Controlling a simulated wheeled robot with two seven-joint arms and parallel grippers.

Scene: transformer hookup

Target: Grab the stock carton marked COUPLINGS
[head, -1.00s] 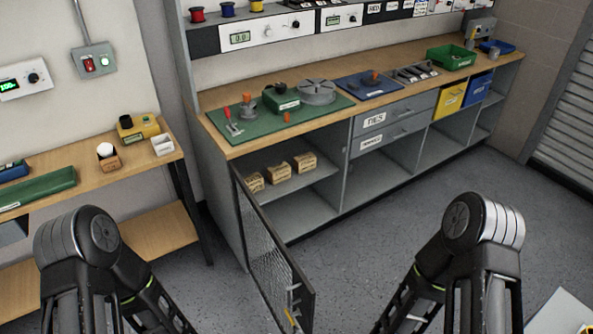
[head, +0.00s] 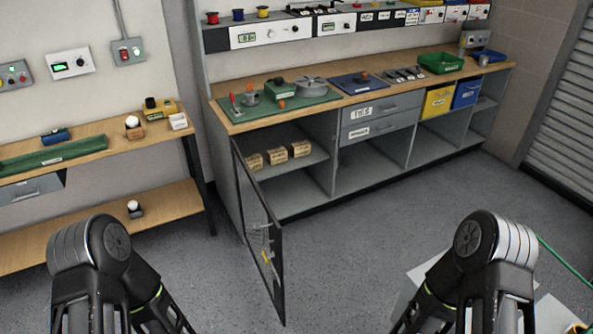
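Three small brown cartons with labels stand in a row on the upper shelf of the left cabinet bay: a left carton (head: 253,161), a middle carton (head: 277,155) and a right carton (head: 299,149). Their labels are too small to read, so I cannot tell which is marked COUPLINGS. The mesh cabinet door (head: 260,235) stands open, swung out toward me. My two arms show at the bottom left and bottom right, well short of the cartons. Neither gripper's fingers are in the picture.
The workbench (head: 233,123) carries a green mat with tools. A wooden side bench (head: 85,152) with a lower shelf stands at the left. The open door's free edge juts into the aisle. Grey floor (head: 370,240) is clear before the right bays. A pale surface (head: 425,275) lies at lower right.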

